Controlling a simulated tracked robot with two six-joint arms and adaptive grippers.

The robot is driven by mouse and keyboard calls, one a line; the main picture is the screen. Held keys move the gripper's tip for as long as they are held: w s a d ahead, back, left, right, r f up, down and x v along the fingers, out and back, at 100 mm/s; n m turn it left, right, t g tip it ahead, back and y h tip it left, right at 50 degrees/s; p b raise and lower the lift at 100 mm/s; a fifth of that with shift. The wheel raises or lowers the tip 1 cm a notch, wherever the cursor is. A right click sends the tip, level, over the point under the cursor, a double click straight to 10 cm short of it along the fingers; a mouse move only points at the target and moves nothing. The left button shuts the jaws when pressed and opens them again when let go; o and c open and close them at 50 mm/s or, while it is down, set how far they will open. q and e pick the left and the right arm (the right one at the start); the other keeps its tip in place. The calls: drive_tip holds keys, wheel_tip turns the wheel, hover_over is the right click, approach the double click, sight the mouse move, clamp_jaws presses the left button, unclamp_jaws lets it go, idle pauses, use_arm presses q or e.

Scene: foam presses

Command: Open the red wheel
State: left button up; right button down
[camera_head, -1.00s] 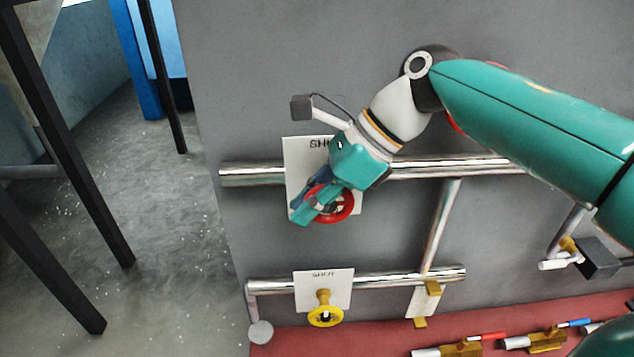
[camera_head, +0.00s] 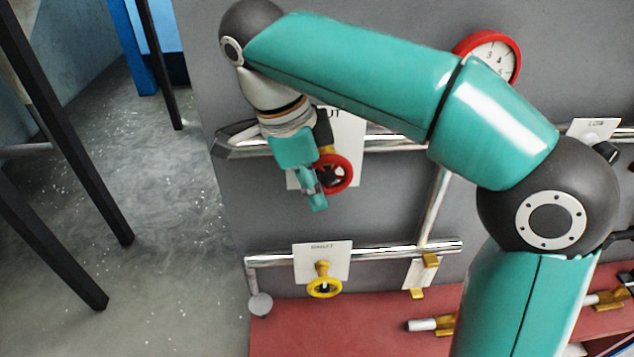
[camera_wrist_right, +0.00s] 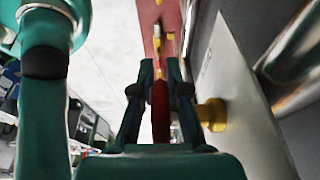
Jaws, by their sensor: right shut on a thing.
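The red wheel (camera_head: 343,174) is a small handwheel in front of a white plate marked with partly hidden lettering (camera_head: 350,130), on the upper pipe. My right gripper (camera_head: 318,188) is at the wheel's left side, its fingers pointing down. In the right wrist view the gripper (camera_wrist_right: 160,80) has its fingers on either side of the red wheel's rim (camera_wrist_right: 160,110), seen edge-on, and is shut on it. The wheel's brass stem (camera_wrist_right: 211,115) runs to the white plate at the right. My left gripper is not in view.
A yellow wheel (camera_head: 324,288) sits on the lower pipe (camera_head: 390,254) below. A red-rimmed gauge (camera_head: 518,58) is at the upper right. A red bench top (camera_head: 350,325) runs along the bottom. Open floor (camera_head: 180,230) lies to the left.

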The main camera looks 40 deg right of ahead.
drive_tip(key=shift+s+d+f+g+h, duration=0.15)
drive_tip(key=shift+f+g+h, duration=0.35)
drive_tip(key=shift+g+h, duration=0.45)
drive_tip(key=shift+h, duration=0.25)
drive_tip(key=c, duration=1.2)
unclamp_jaws()
drive_tip(key=shift+o, duration=0.2)
drive_tip(key=shift+r, duration=0.15)
drive_tip(key=shift+d, duration=0.1)
